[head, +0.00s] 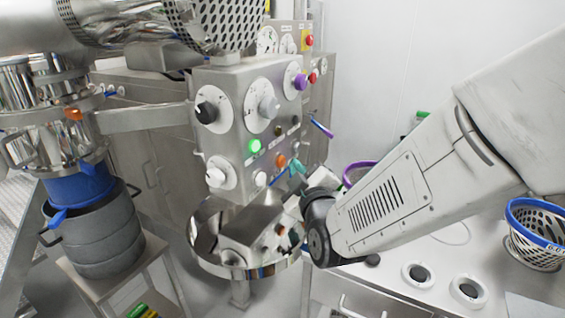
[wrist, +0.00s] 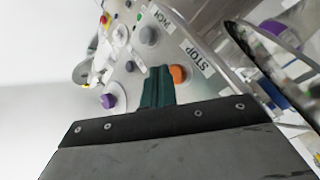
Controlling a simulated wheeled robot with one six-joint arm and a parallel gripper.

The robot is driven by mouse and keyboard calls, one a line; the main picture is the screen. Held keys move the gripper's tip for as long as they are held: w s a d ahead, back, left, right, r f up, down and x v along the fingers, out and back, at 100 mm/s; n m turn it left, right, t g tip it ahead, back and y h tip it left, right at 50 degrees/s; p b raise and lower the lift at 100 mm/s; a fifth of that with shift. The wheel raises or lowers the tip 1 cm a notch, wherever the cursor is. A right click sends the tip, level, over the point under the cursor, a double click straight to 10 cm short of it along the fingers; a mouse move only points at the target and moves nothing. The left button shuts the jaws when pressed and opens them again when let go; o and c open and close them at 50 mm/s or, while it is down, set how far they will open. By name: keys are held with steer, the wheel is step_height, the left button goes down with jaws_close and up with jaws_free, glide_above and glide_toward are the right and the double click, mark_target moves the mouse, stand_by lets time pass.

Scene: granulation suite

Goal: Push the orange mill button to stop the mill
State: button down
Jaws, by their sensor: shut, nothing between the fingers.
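The orange button (head: 280,160) is on the lower right of the steel control panel's (head: 232,118) front face, beside the lit green button (head: 254,146). In the wrist view the orange button (wrist: 178,74) is next to a STOP label (wrist: 195,60). My gripper (head: 297,168) has teal fingers, which are shut and empty, at the right of the orange button in the head view. In the wrist view the fingertips (wrist: 158,72) overlap the panel face just left of the button. I cannot tell whether they touch the button or the panel.
Black (head: 207,111) and grey knobs and a purple knob (head: 300,82) stick out of the panel near my arm. A round steel bowl (head: 205,246) is below. A grey drum (head: 104,240) stands left. A white basket (head: 535,240) with a blue rim is on the right-hand counter.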

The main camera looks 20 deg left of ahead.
stand_by(0.4)
steer(key=shift+a, duration=0.4)
steer(key=shift+w+a, duration=0.1)
steer(key=shift+a, duration=0.4)
stand_by(0.6)
steer(key=shift+d, duration=0.9)
steer(key=shift+s+d, duration=0.15)
steer(key=shift+d, duration=1.1)
steer(key=shift+s+d, duration=0.15)
steer(key=shift+d, duration=1.1)
